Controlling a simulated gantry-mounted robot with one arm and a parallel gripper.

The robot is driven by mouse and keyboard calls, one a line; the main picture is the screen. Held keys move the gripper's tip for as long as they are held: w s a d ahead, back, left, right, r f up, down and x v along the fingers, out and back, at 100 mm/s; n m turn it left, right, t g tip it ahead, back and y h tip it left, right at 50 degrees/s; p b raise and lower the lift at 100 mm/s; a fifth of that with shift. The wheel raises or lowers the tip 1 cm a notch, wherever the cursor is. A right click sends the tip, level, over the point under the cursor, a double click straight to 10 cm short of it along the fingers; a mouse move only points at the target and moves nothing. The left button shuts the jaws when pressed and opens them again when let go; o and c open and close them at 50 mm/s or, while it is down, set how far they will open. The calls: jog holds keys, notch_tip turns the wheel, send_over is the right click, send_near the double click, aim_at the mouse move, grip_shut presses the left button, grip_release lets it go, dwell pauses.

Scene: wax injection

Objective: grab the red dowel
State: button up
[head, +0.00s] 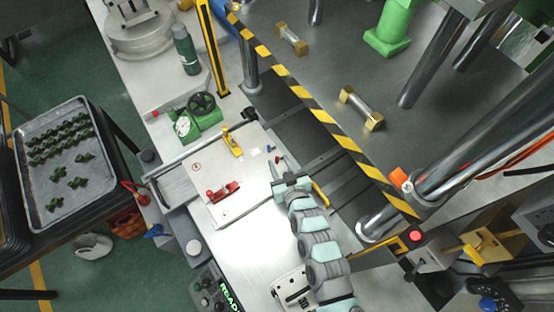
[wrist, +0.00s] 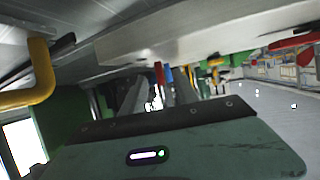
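The red dowel (wrist: 159,72) is a small upright red piece in the wrist view. It stands just left of a blue piece (wrist: 169,75), beyond my fingers and roughly in line with the gap between them. My gripper (wrist: 158,92) shows two grey fingers set apart with a gap between them, and nothing appears held. In the head view my gripper (head: 279,166) is over the right edge of the white work plate. There the dowel is too small, and too close to the fingers, to make out surely.
A red toggle clamp (head: 223,190) and a yellow one (head: 232,143) sit on the white plate (head: 245,180). A striped barrier (head: 310,105) and steel columns stand to the right. A tray of green parts (head: 62,160) is at left.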

aim_at(277, 160)
jog(key=shift+x, duration=1.6)
jog(key=shift+r, duration=0.1)
grip_shut()
